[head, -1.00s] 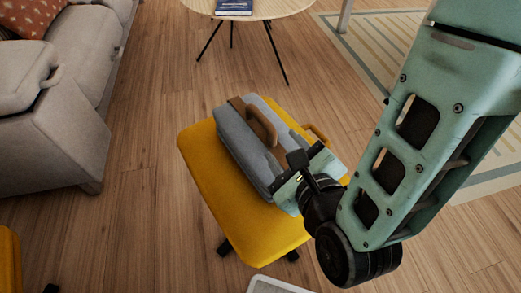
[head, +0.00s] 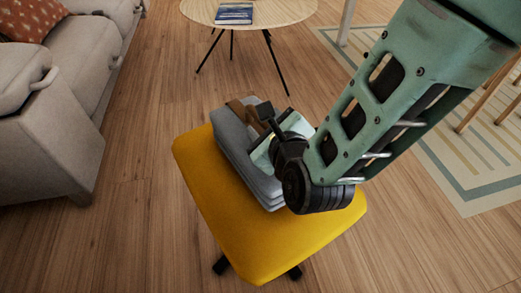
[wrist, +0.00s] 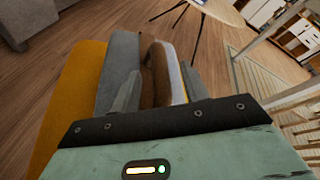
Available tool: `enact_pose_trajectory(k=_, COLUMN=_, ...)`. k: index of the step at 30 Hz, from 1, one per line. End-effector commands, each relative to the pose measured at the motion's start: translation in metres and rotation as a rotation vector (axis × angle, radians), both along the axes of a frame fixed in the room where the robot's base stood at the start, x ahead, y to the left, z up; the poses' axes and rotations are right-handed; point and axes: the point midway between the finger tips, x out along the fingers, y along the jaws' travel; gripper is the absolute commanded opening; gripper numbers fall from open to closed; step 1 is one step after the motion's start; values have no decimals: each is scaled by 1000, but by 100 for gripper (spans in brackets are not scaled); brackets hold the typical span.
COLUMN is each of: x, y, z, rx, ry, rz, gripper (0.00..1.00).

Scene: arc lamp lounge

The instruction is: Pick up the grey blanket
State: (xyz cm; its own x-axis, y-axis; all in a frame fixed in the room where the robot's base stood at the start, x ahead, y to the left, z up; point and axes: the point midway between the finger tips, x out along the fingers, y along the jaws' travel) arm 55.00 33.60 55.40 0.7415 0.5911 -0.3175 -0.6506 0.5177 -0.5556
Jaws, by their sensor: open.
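The grey blanket (head: 235,147) is a folded bundle with a brown strap and handle (head: 238,108). It lies on the yellow seat (head: 210,200). In the head view my gripper (head: 262,145) is over the blanket and hides its right part. In the wrist view the blanket (wrist: 119,65) lies ahead, with the brown handle (wrist: 157,75) standing between the two fingers of my gripper (wrist: 160,92). The fingers are apart, one on each side of the handle. I cannot tell whether they touch it.
A grey sofa (head: 45,135) stands at the left. A round table (head: 280,12) with a blue book (head: 234,14) is beyond the seat. A striped rug (head: 470,175) lies at the right. Wooden floor (head: 130,215) is clear between sofa and seat.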

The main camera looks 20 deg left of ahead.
Motion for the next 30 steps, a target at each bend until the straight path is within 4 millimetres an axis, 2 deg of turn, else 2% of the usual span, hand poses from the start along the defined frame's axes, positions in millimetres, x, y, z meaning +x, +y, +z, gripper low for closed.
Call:
enact_pose_trajectory(k=4, x=8, y=6, z=-4, rx=0, ry=0, rz=0, gripper=45)
enact_pose_trajectory(k=10, x=9, y=7, z=-3, rx=-1, ry=1, rz=-1, gripper=45)
enact_pose_trajectory(k=11, x=9, y=7, z=-3, rx=-1, ry=1, rz=-1, gripper=42)
enact_pose_trajectory(k=15, x=9, y=7, z=-3, rx=-1, ry=1, rz=-1, gripper=3)
enact_pose_trajectory(k=16, x=9, y=7, z=-3, rx=-1, ry=1, rz=-1, gripper=0)
enact_pose_trajectory(k=30, x=8, y=7, z=-4, rx=-1, ry=1, rz=0, gripper=0)
